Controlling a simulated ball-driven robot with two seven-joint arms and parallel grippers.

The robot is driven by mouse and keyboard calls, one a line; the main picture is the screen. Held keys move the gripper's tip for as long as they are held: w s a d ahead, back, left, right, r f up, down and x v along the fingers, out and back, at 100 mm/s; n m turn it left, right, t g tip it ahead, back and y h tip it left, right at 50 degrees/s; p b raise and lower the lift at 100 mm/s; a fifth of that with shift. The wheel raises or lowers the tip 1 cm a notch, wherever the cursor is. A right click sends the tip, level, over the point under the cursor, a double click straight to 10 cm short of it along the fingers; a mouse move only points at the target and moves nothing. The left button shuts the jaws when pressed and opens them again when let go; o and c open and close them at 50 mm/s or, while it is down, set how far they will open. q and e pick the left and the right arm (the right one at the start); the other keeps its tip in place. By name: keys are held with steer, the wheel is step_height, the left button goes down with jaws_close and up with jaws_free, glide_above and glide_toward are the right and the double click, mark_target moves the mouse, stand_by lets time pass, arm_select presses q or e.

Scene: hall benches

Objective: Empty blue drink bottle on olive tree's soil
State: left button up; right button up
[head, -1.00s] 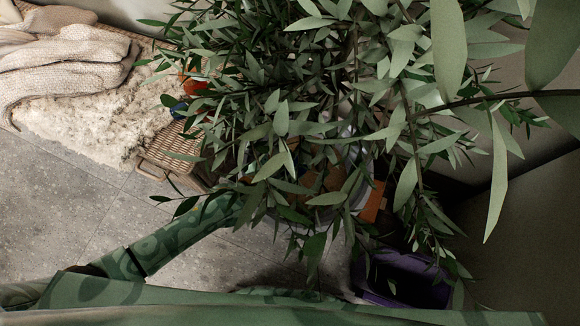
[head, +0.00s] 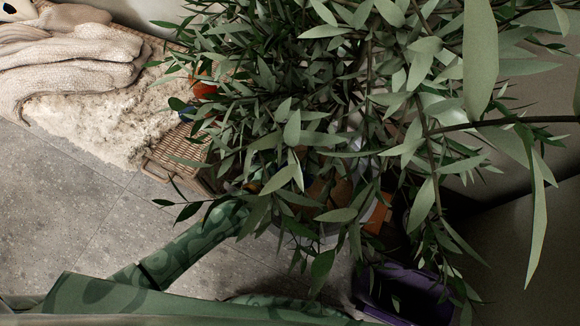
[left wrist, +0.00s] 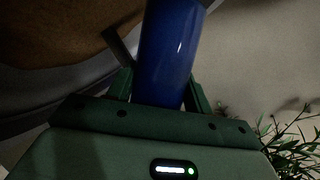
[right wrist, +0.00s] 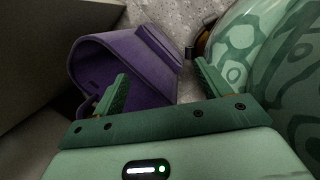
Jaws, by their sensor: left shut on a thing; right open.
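The olive tree (head: 300,130) fills the middle of the head view, and its leaves cover most of its pot and soil. Brown soil (left wrist: 50,30) inside the grey pot rim (left wrist: 90,82) shows at the upper left of the left wrist view. My left gripper (left wrist: 160,85) is shut on the blue drink bottle (left wrist: 168,45), beside the pot rim; the bottle's far end runs out of the picture. In the head view leaves hide this gripper and the bottle. My right gripper (right wrist: 160,75) is open and empty, in front of a purple bin.
The purple bin (head: 400,292) stands on the floor at the lower right, and also shows in the right wrist view (right wrist: 125,65). A wicker bench (head: 165,160) with a pale throw and blanket stands at upper left, with a red thing (head: 204,90) near it. Grey tile floor (head: 60,200) is clear at left.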

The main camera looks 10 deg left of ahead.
arm_select(q)
steer(key=shift+w+a+f+m+t+b, duration=0.2)
steer(key=shift+m+t+b, duration=0.1)
steer(key=shift+m+b, duration=0.2)
steer(key=shift+m+y+b, duration=0.3)
steer(key=shift+y, duration=0.1)
steer(key=shift+w+a+m+t+b, duration=0.1)
steer(key=shift+m+t+b, duration=0.2)
steer(key=shift+t+b, duration=0.15)
steer(key=shift+w+a+r+m+t, duration=0.1)
steer(key=shift+r+m+t, duration=0.15)
steer(key=shift+r+m, duration=0.3)
steer(key=shift+r, duration=0.1)
arm_select(e)
steer(key=w+a+r+t, duration=0.1)
steer(key=w+r, duration=0.4)
steer(key=w, duration=0.1)
steer(key=shift+w+a+r, duration=0.25)
steer(key=shift+w+a, duration=0.05)
steer(key=shift+w, duration=0.1)
steer(key=shift+s, duration=0.15)
steer(key=shift+d, duration=0.25)
